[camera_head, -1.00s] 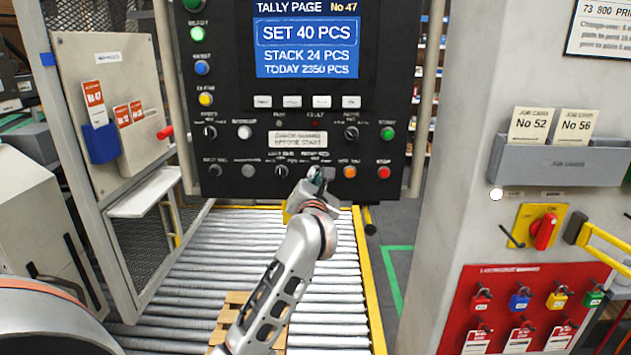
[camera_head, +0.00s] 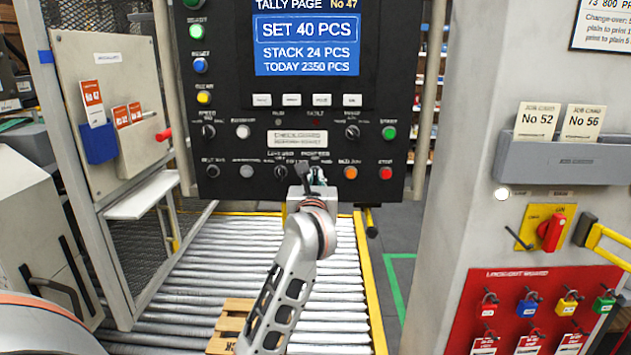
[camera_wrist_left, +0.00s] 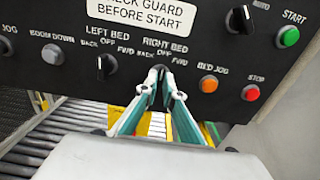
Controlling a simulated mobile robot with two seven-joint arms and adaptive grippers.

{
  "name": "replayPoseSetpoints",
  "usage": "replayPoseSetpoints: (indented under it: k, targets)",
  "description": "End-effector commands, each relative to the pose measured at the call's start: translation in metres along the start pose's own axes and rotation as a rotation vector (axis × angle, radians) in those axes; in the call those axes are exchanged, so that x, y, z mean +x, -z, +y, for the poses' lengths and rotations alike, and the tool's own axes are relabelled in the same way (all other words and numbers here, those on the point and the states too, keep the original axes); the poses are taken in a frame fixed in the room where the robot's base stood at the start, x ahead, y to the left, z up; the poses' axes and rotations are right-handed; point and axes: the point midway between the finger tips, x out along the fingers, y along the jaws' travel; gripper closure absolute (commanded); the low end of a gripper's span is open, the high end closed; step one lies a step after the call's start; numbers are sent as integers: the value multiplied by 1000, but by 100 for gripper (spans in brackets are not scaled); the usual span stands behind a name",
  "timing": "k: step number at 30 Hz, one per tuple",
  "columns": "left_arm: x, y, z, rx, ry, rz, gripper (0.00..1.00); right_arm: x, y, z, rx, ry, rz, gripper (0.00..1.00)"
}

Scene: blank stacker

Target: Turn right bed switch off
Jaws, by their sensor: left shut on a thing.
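The black control panel (camera_head: 232,150) stands behind the roller bed, below its blue tally screen. The right bed switch (camera_wrist_left: 158,88) is a dark knob under the label RIGHT BED, with BACK, OFF and FWD marks. My left gripper (camera_wrist_left: 157,78) has its fingers closed around this knob; it also shows in the head view (camera_head: 316,178), at the panel's lower edge. The fingers hide most of the knob, so I cannot tell which mark it points to. The left bed switch (camera_wrist_left: 104,68) is the knob to its left. My right gripper is not in view.
The orange bed jog button (camera_wrist_left: 208,84) and red stop button (camera_wrist_left: 251,92) sit close to the right of the fingers. The boom down button (camera_wrist_left: 51,54) is at the left. The roller conveyor (camera_head: 200,265) with a wooden pallet (camera_head: 232,318) lies below.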

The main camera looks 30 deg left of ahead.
Motion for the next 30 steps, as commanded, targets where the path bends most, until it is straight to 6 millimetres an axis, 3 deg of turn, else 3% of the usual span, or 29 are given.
replayPoseSetpoints:
  k: [11,12,13,24,30]
  targets:
    - [0,1,0,-5,1,3,100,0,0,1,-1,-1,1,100]
    - [0,1,0,-4,1,3,82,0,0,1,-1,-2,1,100]
    - [0,1,0,-4,1,3,76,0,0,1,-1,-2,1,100]
    - [-2,0,0,-3,0,1,76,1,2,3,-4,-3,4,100]
    - [-24,1,0,-5,2,1,76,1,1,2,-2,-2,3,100]
